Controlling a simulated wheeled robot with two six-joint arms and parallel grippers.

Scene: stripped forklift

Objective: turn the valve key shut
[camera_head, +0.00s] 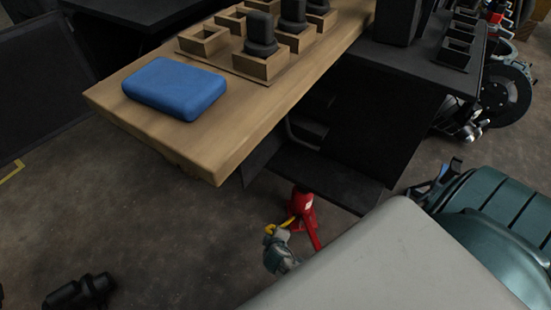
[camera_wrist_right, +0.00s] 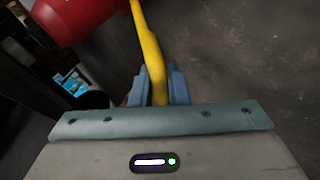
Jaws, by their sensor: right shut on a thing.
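The valve key is a yellow bar (camera_wrist_right: 150,55). In the right wrist view it runs from the top edge down between the two blue-grey fingers of my right gripper (camera_wrist_right: 160,84), which is shut on it. A red body (camera_wrist_right: 78,18) lies beside the bar at upper left. In the head view the red fitting (camera_head: 302,204) stands low below the dark panel, with the yellow key (camera_head: 288,222) at its left side. My right gripper (camera_head: 271,236) is at the key's lower-left end, partly hiding it. My left gripper is not in view.
A wooden bench (camera_head: 220,140) holds a blue block (camera_head: 174,88) and wooden holders (camera_head: 261,67) with dark blocks. Dark panels (camera_head: 380,125) stand close behind the red fitting. Open concrete floor (camera_head: 150,225) lies left.

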